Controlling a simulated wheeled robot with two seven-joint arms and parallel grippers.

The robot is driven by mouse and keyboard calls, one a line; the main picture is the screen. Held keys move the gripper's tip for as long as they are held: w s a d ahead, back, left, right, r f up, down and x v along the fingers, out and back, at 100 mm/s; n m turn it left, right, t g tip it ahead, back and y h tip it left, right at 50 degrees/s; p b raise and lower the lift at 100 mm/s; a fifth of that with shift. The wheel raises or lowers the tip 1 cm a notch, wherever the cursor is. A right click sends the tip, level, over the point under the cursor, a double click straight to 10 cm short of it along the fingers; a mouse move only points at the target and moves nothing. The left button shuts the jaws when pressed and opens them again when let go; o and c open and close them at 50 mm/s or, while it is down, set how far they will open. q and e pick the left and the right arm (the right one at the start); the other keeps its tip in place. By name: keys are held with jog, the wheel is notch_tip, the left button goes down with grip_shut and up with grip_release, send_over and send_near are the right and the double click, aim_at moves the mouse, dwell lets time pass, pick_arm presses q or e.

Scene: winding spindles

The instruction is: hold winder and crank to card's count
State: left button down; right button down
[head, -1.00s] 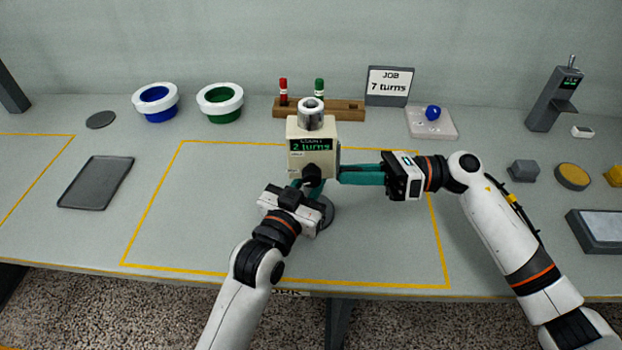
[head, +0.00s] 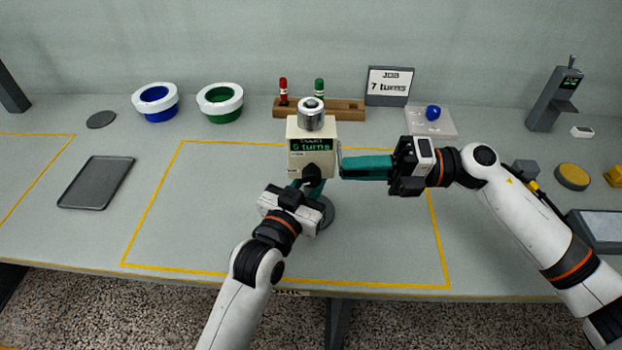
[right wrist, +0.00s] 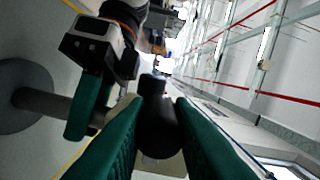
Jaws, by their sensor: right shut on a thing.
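The winder (head: 298,160) is a cream box with a metal top on a post and round grey base, inside the yellow outline. Its display reads a number of turns; the digit looks like 6 but is blurred. My left gripper (head: 308,185) has its teal fingers around the post below the box, and it also shows in the right wrist view (right wrist: 88,105). My right gripper (head: 344,168) is at the box's right side. In the right wrist view its fingers close on the dark crank knob (right wrist: 157,125). The job card (head: 389,86) reads 7 turns.
A wooden rack (head: 345,110) with a red and a green spindle stands behind the winder. Blue (head: 155,101) and green (head: 219,103) bowls with white rims are back left. A dark tray (head: 96,183) lies left. A pale plate (head: 445,128) with a blue ball is back right.

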pick_arm(q)
jog(key=shift+w+a+f, duration=0.1)
jog(key=shift+a+f, duration=0.05)
jog(key=shift+f, duration=0.2)
pick_arm(e)
notch_tip(320, 180, up, 2)
jog(key=m, duration=0.4)
jog(key=shift+r+m, duration=0.1)
jog(key=shift+m, duration=0.3)
jog(key=c, duration=1.3)
grip_release()
jog(key=shift+o, duration=0.2)
jog(key=shift+w+d, duration=0.2)
jog(key=shift+d, duration=0.3)
pick_arm(q)
jog(key=shift+d, duration=0.2)
pick_arm(e)
jog(key=d, duration=1.1)
jog(key=shift+w, duration=0.35)
